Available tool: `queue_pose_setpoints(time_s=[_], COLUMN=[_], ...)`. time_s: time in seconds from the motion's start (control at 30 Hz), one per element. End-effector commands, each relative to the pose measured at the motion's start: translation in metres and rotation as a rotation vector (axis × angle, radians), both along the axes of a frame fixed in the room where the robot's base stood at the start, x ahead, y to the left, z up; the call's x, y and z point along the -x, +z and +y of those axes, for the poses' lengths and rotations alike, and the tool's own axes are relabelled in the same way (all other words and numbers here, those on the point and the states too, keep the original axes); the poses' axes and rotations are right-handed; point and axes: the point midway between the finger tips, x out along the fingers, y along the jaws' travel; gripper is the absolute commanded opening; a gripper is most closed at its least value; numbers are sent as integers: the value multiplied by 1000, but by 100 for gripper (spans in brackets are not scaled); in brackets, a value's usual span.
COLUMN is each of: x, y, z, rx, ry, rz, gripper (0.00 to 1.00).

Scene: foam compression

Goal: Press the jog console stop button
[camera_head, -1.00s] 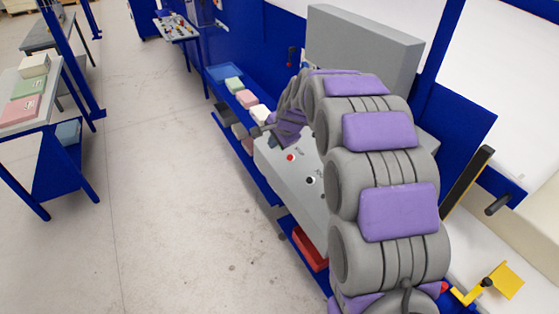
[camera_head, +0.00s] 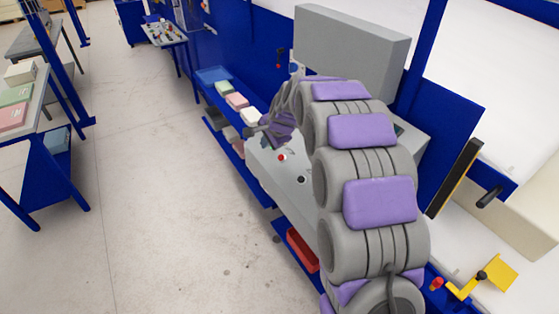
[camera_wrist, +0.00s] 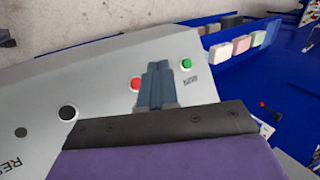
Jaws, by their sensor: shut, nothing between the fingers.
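The grey sloped console (camera_wrist: 100,75) carries a red round button (camera_wrist: 135,84), a green button (camera_wrist: 186,64) and a black button (camera_wrist: 68,112). The console (camera_head: 290,185) also shows in the head view, with the red button (camera_head: 282,157) and a black button (camera_head: 301,180) in sight; the green one is hidden by my arm. My gripper (camera_wrist: 158,67) is shut and empty, its blue-grey fingers showing between the red and green buttons, beside the red one. I cannot tell its height above the panel. In the head view my gripper (camera_head: 252,131) is small and partly hidden.
Foam blocks (camera_head: 237,101) sit in a row on the blue shelf beyond the console. A red bin (camera_head: 302,250) is below it. A large grey box (camera_head: 350,48) stands behind. A yellow bracket (camera_head: 495,275) is at lower right. The floor (camera_head: 160,190) at left is clear.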

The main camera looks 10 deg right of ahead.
Motion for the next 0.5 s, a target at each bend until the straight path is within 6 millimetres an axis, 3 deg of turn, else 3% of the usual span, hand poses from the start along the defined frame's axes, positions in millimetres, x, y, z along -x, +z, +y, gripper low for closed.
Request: queue_pose_setpoints(time_s=[0.2,0.5], x=[-4,-10], y=[-30,-53], z=[-15,-30], rx=[0,1], ry=[0,0], rz=[0,-1], gripper=[0,0])
